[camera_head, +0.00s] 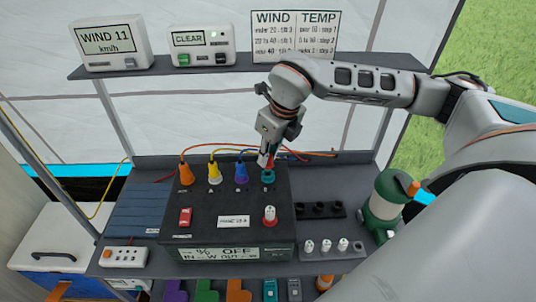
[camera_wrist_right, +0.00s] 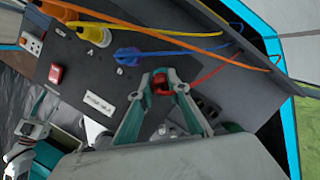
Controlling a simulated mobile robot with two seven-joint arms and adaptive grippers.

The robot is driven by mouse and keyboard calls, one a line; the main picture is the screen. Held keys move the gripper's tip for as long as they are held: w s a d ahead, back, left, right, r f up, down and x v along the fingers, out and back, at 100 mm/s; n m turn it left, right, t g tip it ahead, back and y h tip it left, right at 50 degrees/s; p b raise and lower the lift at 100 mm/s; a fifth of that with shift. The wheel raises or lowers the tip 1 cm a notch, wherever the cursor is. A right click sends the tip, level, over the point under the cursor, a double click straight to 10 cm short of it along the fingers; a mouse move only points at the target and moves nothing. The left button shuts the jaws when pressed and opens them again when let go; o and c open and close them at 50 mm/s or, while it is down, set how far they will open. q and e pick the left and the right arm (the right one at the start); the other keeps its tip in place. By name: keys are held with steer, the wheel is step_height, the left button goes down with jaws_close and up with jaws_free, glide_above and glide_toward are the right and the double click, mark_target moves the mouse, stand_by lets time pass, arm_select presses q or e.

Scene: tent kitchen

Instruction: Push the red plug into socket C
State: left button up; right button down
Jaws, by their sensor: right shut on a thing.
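The red plug (camera_wrist_right: 160,85) is between the fingertips of my right gripper (camera_wrist_right: 163,80) in the right wrist view, with its red cable running off to the upper right. In the head view my right gripper (camera_head: 267,166) points down over the right end of the socket row on the black box (camera_head: 220,205). The fourth position in the row, right of the blue plug (camera_head: 240,174), is covered by the gripper tips. I cannot make out socket C itself, or whether the plug is in it.
An orange plug (camera_head: 185,174) and a yellow plug (camera_head: 214,173) stand left of the blue one. A green lantern (camera_head: 381,207) stands right. A shelf (camera_head: 230,67) hangs behind.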

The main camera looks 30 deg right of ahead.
stand_by(0.3)
steer(key=shift+f+b, duration=0.5)
steer(key=shift+f, duration=0.05)
steer(key=shift+f+b, duration=0.75)
steer(key=shift+f, duration=0.2)
stand_by(0.4)
steer(key=c, duration=1.8)
jaws_free()
steer(key=shift+c, duration=0.2)
steer(key=v, duration=1.2)
steer(key=shift+a, duration=0.1)
